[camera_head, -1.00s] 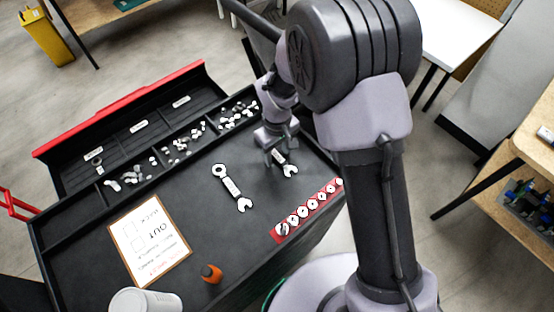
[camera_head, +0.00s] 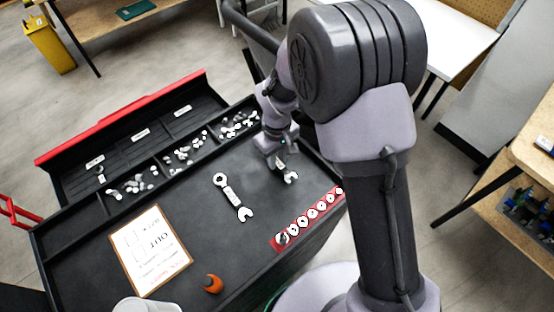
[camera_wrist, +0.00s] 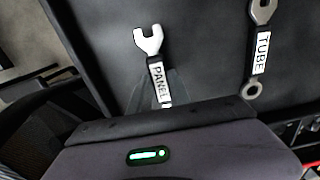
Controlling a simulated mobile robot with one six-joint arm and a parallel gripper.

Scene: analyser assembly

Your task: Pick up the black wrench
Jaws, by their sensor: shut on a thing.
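A wrench with a pale open-ended jaw, dark edges and a white "PANEL" label (camera_wrist: 149,42) stands out from my gripper in the wrist view. In the head view its open jaw (camera_head: 291,178) shows just beside my gripper (camera_head: 279,165). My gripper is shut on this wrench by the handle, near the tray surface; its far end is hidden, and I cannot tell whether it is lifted. A second, longer wrench labelled "TUBE" (camera_head: 232,195) lies to the left, apart from my gripper; it also shows in the wrist view (camera_wrist: 260,55).
The black cart top (camera_head: 205,235) holds a clipboard sheet (camera_head: 150,250), an orange object (camera_head: 213,284), a white container (camera_head: 147,305) and a red strip with round pieces (camera_head: 307,219). Bins of small parts (camera_head: 185,153) run along the back, near my gripper.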

